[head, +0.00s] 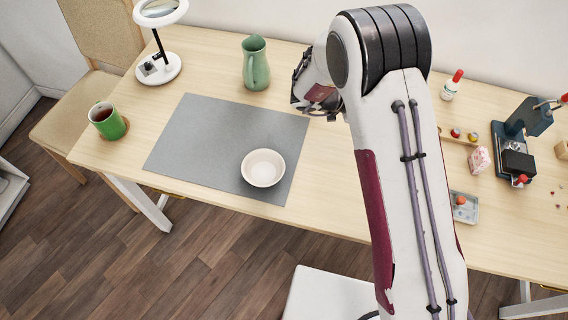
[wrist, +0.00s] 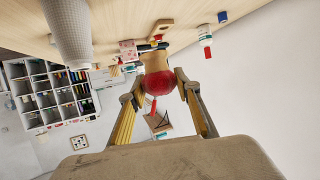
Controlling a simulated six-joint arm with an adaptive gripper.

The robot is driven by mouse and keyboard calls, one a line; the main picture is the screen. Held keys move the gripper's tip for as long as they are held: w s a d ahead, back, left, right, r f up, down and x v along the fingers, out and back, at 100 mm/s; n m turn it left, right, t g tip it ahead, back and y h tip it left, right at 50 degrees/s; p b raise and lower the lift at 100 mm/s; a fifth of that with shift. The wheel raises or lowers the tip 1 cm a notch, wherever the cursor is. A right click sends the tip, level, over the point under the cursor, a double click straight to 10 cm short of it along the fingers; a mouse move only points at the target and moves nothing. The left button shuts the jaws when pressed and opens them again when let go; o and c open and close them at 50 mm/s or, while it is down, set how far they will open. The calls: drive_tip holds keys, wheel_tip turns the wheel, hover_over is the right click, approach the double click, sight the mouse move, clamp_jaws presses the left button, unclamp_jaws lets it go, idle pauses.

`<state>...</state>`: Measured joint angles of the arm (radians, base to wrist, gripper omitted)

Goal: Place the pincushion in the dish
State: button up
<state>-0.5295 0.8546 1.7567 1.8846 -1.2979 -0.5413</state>
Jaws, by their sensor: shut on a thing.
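The dish (head: 263,178), a small round cream bowl, stands upright and empty on the front right part of the grey mat. My gripper (wrist: 158,88) is shut on the pincushion (wrist: 159,80), a round red thing, with one finger on each side of it in the wrist view. In the head view the wrist end of my arm is behind and to the right of the dish, apart from it. My arm hides the fingers and the pincushion there.
The grey mat (head: 205,140) is otherwise bare. A green jug (head: 255,64) stands behind it, a green mug (head: 105,122) to its left and a ring lamp (head: 160,68) at the back left. A small sewing press (head: 519,150) and loose items are on the right.

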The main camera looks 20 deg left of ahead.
drive_tip(key=s+a+n+t+y, duration=0.1)
drive_tip(key=s+a+n+t, duration=0.2)
drive_tip(key=a, duration=0.8)
drive_tip(key=r+n+t+y, duration=0.1)
drive_tip(key=n+t+y, duration=0.2)
drive_tip(key=n+y, duration=0.1)
hover_over(276, 154)
drive_tip(key=d, duration=0.2)
drive_tip(key=s+a+n+t+y, duration=0.1)
drive_tip(key=s+a+n+y, duration=0.1)
drive_tip(key=s+a, duration=0.2)
drive_tip(key=shift+s+a+f, duration=0.15)
drive_tip(key=shift+s+f, duration=0.1)
drive_tip(key=shift+s, duration=0.3)
drive_tip(key=shift+f, duration=3.15)
drive_tip(key=shift+f, duration=0.1)
drive_tip(key=shift+f, duration=1.75)
drive_tip(key=shift+f, duration=0.1)
